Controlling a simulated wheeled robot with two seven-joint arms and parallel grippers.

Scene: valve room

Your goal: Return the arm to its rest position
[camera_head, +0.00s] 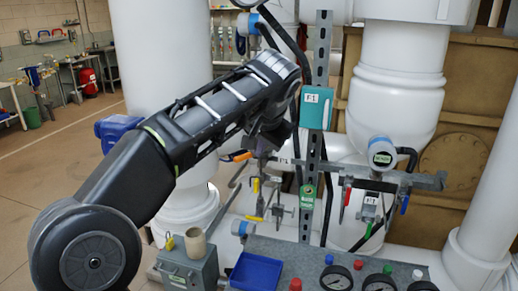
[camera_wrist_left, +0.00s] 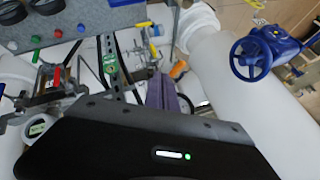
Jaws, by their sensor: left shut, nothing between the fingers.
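My left arm comes in from the left in the head view, raised and bent in front of the white pipes. My left gripper (camera_head: 266,142) hangs from the end of that arm, in front of the valve assembly, and is partly hidden by the wrist. In the left wrist view its fingers (camera_wrist_left: 164,94) are together with nothing between them. From these views I cannot tell whether the fingertips touch anything behind them. My right gripper is in neither view.
A grey panel (camera_head: 340,262) with gauges and coloured buttons stands low in front. A blue tray (camera_head: 256,272) and a grey box (camera_head: 187,265) are beside it. Valves with coloured levers (camera_head: 346,199) hang behind. A blue handwheel (camera_wrist_left: 251,59) shows in the wrist view. Open floor lies left.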

